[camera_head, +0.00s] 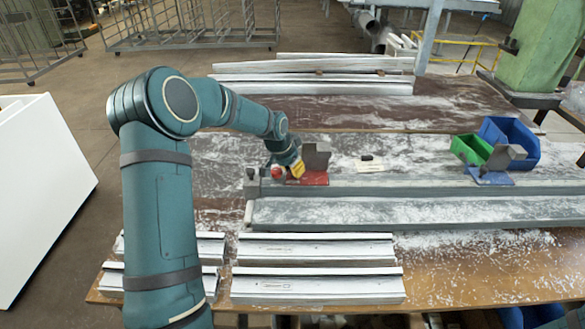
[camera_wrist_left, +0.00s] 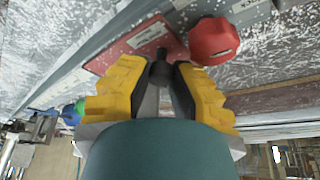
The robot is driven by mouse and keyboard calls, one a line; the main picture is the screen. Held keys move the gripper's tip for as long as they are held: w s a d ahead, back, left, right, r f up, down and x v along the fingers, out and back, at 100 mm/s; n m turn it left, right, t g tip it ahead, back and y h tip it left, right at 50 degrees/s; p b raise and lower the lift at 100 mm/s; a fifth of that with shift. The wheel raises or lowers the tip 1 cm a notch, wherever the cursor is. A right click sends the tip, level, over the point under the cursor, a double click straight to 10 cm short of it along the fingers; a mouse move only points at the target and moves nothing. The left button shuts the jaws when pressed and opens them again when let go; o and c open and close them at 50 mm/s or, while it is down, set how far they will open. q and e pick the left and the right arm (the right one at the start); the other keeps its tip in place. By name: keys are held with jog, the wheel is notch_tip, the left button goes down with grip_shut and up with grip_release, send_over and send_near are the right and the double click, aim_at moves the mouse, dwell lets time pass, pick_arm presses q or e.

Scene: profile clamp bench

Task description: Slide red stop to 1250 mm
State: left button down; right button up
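The red stop (camera_head: 313,179) sits on the long grey rail (camera_head: 400,186) near its left end, with a grey upright plate (camera_head: 316,158) on it. In the left wrist view its red base (camera_wrist_left: 128,47) lies under the fingertips. My left gripper (camera_head: 296,168), with yellow fingers, is at the stop's left side. In the left wrist view the gripper (camera_wrist_left: 165,68) has its tips close together on a small dark handle (camera_wrist_left: 162,53) standing at the red base. A red knob (camera_wrist_left: 213,41) is beside the right finger. No scale marks are legible. My right gripper is out of view.
A blue stop (camera_head: 491,175) with a grey plate sits farther right on the rail. Green (camera_head: 470,149) and blue (camera_head: 519,150) bins stand behind it. Profiles lie at the front (camera_head: 315,284) and back (camera_head: 310,82). The rail between the stops looks clear.

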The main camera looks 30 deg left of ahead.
pick_arm(q)
jog(key=w+d, duration=0.2)
jog(key=d, duration=0.2)
jog(key=w+d, duration=0.3)
jog(key=d, duration=0.1)
jog(key=w+d+b, duration=0.1)
jog(key=w+d, duration=0.2)
jog(key=d, duration=0.2)
jog(key=shift+f, duration=0.1)
jog(key=c, duration=0.8)
grip_release()
jog(key=shift+a, duration=0.1)
jog(key=shift+o, duration=0.2)
jog(key=v, duration=1.2)
